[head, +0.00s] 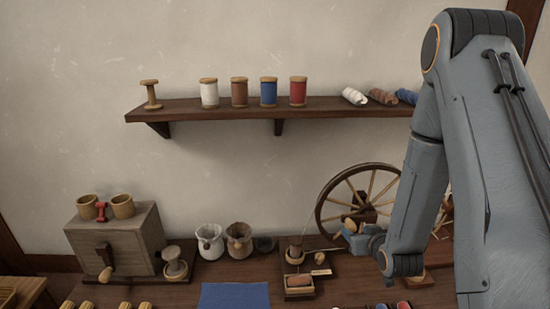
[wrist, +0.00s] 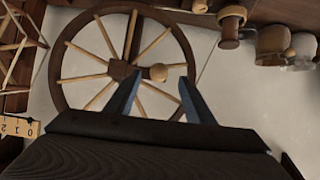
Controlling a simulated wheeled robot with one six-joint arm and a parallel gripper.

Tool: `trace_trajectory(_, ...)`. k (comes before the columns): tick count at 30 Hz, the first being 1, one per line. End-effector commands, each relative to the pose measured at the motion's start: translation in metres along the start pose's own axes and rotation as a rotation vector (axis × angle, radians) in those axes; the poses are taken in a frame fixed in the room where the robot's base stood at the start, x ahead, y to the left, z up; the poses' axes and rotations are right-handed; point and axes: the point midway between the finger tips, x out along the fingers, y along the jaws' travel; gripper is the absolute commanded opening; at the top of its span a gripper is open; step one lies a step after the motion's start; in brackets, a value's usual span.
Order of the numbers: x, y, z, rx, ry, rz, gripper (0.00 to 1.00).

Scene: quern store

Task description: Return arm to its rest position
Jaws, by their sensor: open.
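My arm (head: 425,180) hangs down at the right side of the head view, over the workbench. My gripper (wrist: 155,98) shows in the wrist view with its two blue-grey fingers apart and nothing between them. A spoked wooden wheel (wrist: 72,88) with a round wooden knob (wrist: 158,73) lies beyond the fingers in the wrist view. In the head view the wheel (head: 322,212) stands beside my arm, partly hidden behind it.
A wall shelf (head: 200,109) holds several spools and yarn rolls. A grey wooden box (head: 120,240) with cups on top stands at the left of the bench. Two jars (head: 210,243) stand mid-bench, behind a blue cloth (head: 235,296). A small spool stand (head: 298,285) sits left of my wrist.

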Motion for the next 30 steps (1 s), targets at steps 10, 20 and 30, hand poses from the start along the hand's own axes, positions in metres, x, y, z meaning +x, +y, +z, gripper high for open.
trace_trajectory(10, -0.042, -0.029, 0.009, -0.019, -0.375, 0.029, 0.48)
trace_trajectory(20, -0.142, -0.069, 0.036, 0.015, -0.754, 0.029, 0.48)
trace_trajectory(30, -0.206, -0.090, 0.053, 0.039, -0.941, 0.010, 0.48)
